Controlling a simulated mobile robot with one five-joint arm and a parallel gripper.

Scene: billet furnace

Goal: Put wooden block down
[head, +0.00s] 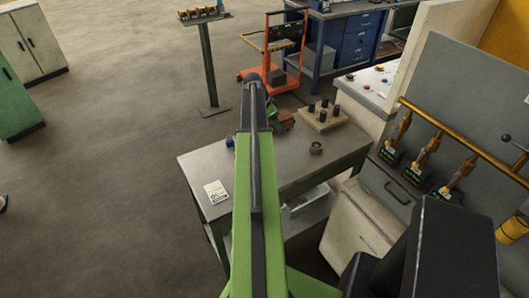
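A light wooden block (322,126) with several dark pegs standing in it is at the far right end of the grey table (262,180). My green arm reaches forward over the table and hides part of it. Just right of the arm's far end, a small green and brown shape (283,117) shows next to the wooden block; it may be part of my gripper. The fingertips are hidden behind the arm, so I cannot tell whether they are open or hold anything.
A dark ring (316,148), a blue item (230,142) and a white paper (216,192) lie on the table. A control panel (372,84) and levers (425,150) stand to the right. An orange cart (285,55) is behind. Floor at left is free.

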